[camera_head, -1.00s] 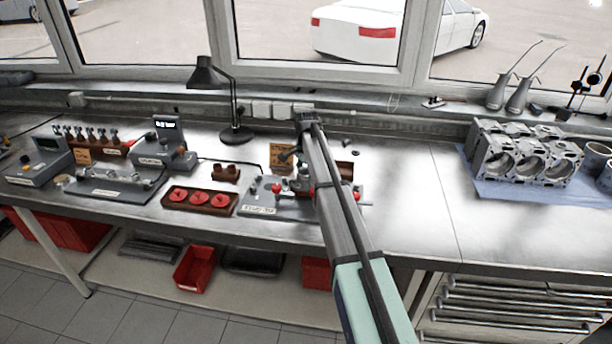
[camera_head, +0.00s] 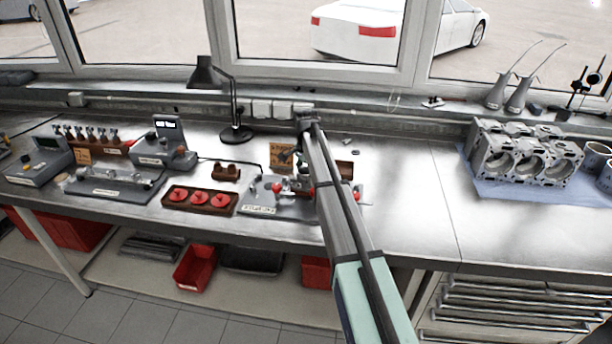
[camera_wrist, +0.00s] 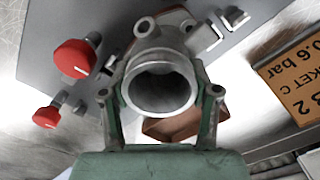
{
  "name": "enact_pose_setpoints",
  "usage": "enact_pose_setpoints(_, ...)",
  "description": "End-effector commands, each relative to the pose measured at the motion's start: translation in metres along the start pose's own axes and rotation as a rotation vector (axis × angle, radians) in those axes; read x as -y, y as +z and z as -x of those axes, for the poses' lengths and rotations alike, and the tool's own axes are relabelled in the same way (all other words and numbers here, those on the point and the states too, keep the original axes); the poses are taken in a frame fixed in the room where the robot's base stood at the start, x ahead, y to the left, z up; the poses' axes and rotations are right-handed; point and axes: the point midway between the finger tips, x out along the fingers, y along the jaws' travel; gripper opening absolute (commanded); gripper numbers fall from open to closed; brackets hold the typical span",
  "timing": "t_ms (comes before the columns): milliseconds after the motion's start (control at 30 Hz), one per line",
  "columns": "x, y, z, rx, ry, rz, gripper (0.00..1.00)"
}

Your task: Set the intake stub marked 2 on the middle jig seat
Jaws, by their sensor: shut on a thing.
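My gripper (camera_wrist: 161,94) is shut on a grey metal intake stub (camera_wrist: 158,58), whose round open mouth faces the wrist camera. No number shows on the stub. Behind it lies the grey jig plate (camera_wrist: 118,18) with red knobs. The stub hides the part of the plate behind it, so I cannot tell whether it touches a seat. In the head view the jig plate (camera_head: 261,209) is on the bench, partly covered by my arm, and the held stub cannot be made out.
Two red knobs (camera_wrist: 74,58) stand left of the gripper. An orange card (camera_wrist: 296,85) is at the right, and a brown block (camera_wrist: 172,127) shows below the stub. A tray of red discs (camera_head: 199,201) is left of the jig.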

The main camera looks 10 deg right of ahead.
Motion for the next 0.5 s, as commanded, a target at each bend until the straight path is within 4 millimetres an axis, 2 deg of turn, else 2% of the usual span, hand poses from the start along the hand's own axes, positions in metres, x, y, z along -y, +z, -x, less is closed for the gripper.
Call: enact_pose_setpoints(500,0.0001,0.0,-0.003,0.0,0.0,0.0,0.12)
